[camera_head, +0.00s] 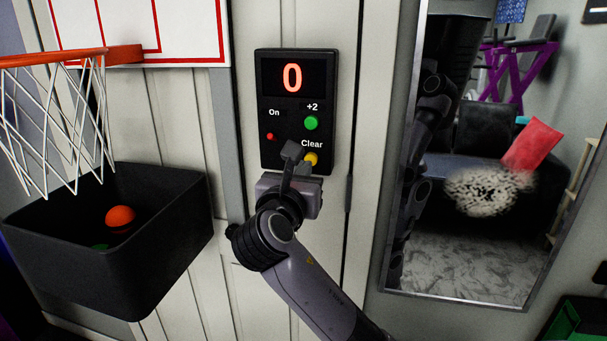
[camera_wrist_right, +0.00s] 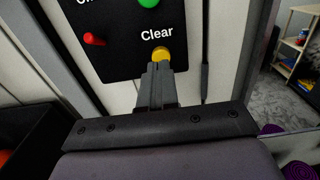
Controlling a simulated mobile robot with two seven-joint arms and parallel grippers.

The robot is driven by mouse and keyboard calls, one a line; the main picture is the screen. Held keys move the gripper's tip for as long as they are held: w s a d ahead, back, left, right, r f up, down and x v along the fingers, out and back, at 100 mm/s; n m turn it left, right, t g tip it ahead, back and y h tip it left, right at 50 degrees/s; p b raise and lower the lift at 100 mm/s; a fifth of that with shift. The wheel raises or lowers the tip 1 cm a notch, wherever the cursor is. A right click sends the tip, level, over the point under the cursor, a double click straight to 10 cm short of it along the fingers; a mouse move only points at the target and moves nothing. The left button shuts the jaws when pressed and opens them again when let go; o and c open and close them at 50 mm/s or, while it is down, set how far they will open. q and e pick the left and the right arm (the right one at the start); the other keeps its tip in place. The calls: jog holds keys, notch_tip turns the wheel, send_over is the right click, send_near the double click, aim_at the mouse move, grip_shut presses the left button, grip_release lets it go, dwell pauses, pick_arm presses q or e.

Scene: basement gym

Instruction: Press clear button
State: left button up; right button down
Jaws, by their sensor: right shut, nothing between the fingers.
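A black scoreboard panel (camera_head: 296,98) hangs on the wall with a red 0 lit on its display. Its yellow Clear button (camera_head: 311,159) sits at the lower right, under the label Clear; it also shows in the right wrist view (camera_wrist_right: 161,53). A green +2 button (camera_head: 311,123) is above it and a small red On button (camera_head: 270,136) is to its left. My right gripper (camera_head: 291,152) is shut and empty, its tips at the yellow button's lower edge in the wrist view (camera_wrist_right: 158,68). I cannot tell whether they touch it. My left gripper is not in view.
A basketball hoop (camera_head: 125,55) and a black bin (camera_head: 150,245) with an orange ball (camera_head: 120,216) are to the left. A tall mirror (camera_head: 460,297) stands to the right. The wall around the panel is bare.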

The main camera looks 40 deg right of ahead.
jog(key=b+v, duration=0.1)
jog(key=v, duration=0.9)
jog(key=shift+f, duration=0.15)
dwell(0.4)
jog(key=a+f+m+y, duration=0.1)
jog(key=f+m+y, duration=0.15)
jog(key=f, duration=0.55)
jog(key=w+a+f+m+y, duration=0.15)
jog(key=f+y, duration=0.25)
jog(key=f, duration=0.4)
jog(key=a+f+m+y, duration=0.2)
jog(key=f+y, duration=0.2)
jog(key=f, duration=0.4)
jog(key=s+f+m+g+y, duration=0.1)
jog(key=s+f+m+y, duration=0.4)
jog(key=s+f+m, duration=1.2)
jog(key=shift+m, duration=0.5)
